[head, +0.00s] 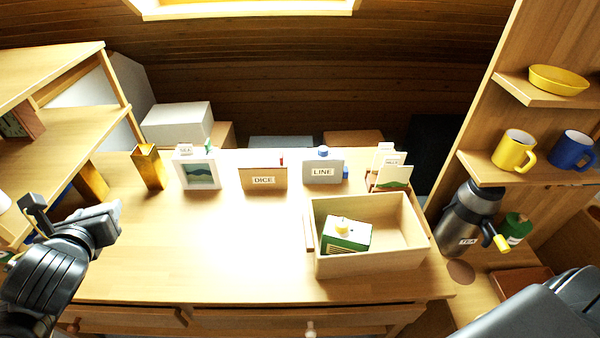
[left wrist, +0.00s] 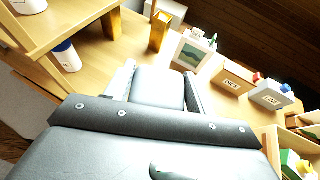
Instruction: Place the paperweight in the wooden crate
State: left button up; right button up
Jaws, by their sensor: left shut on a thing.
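My left gripper (head: 108,222) is over the left part of the table, beside the left shelf, and apart from the crate. In the left wrist view its two fingers (left wrist: 160,82) stand on either side of a plain grey block (left wrist: 158,95), and they are shut on it. This block may be the paperweight; its lower part is hidden. The pale wooden crate (head: 345,267) stands open-topped at the right of the table. My right gripper is out of view.
A TEA flask (head: 467,222) stands right of the crate. The middle of the table (head: 215,245) is clear.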

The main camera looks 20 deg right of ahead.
aim_at(392, 238)
jog(key=u, duration=1.85)
jog(key=k, duration=2.4)
jog(key=z, duration=2.25)
